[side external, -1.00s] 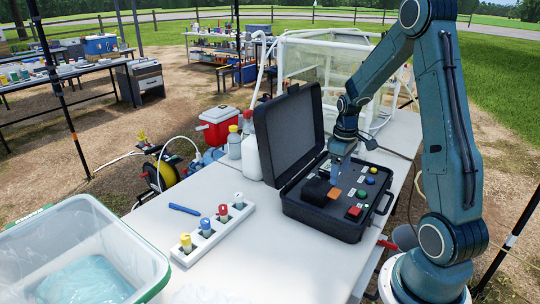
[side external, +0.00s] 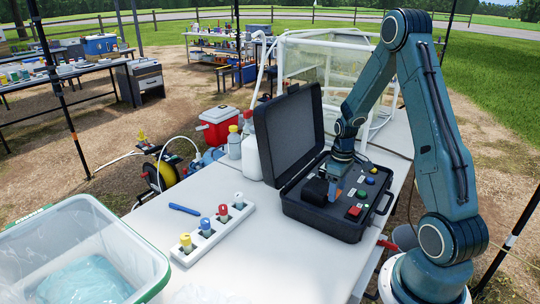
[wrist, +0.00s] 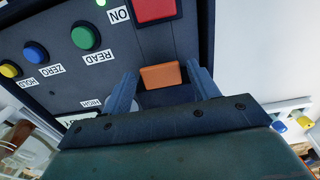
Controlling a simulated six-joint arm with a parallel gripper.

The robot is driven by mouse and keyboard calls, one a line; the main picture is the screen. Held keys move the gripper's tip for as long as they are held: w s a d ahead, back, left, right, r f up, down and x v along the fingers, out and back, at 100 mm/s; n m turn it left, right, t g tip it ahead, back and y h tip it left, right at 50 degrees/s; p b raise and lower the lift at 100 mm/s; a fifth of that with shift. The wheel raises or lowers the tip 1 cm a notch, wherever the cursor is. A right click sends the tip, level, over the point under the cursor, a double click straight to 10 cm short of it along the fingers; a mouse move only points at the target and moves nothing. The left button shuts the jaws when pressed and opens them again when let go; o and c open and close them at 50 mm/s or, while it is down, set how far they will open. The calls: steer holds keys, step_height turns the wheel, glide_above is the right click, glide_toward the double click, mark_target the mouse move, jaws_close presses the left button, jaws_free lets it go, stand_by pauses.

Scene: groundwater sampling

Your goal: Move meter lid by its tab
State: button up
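The black meter case (side external: 312,232) stands open on the table, its large lid (side external: 288,136) tilted up at the back. A small orange tab (wrist: 160,75) lies flat on the dark panel; it shows beside the fingers in the side view (side external: 334,192). A black block (side external: 314,190) sits just left of it; I cannot tell how it joins the tab. My gripper (wrist: 161,76) points down, open, one finger on each side of the tab with narrow gaps. It is low over the panel in the side view (side external: 334,187). The gripper body hides the panel nearest it.
A red button (side external: 354,212) and green and blue buttons (side external: 361,193) are right of the gripper. A clear bin (side external: 85,250) is at front left.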

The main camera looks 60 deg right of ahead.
steer(key=c, duration=1.1)
steer(key=shift+w+r, duration=0.15)
